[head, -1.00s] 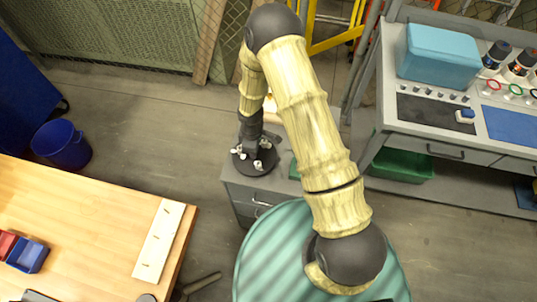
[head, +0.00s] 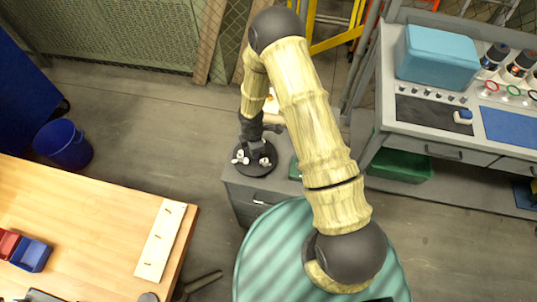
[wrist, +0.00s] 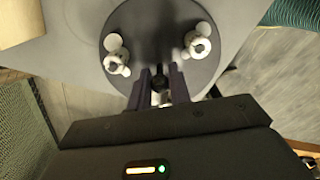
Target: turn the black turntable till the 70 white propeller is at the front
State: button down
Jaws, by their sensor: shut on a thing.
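The black turntable (head: 252,172) is a round disc on top of a grey cabinet. White propellers (head: 240,158) stand on it, and another white propeller (head: 265,161) shows at its right side. In the wrist view the dark disc (wrist: 157,22) carries a left white propeller (wrist: 117,58) and a right white propeller (wrist: 200,43). No number can be read on either. My gripper (wrist: 161,80) comes down between them at the disc's edge, its fingers closed around a small dark knob (wrist: 160,84). My gripper (head: 253,150) partly hides the disc in the head view.
The grey cabinet (head: 262,198) stands beside a round green-striped surface (head: 268,245). A wooden table (head: 80,225) is at the left, with a blue bin (head: 62,143) on the floor beyond it. A grey workbench (head: 400,140) stands at the right.

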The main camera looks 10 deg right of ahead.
jog(key=shift+n, duration=0.4)
jog(key=shift+n+p, duration=0.6)
jog(key=shift+n, duration=1.1)
jog(key=c, duration=1.4)
grip_release()
jog(key=shift+o, duration=0.2)
jog(key=shift+r+p, duration=3.7)
jog(key=shift+r, duration=0.85)
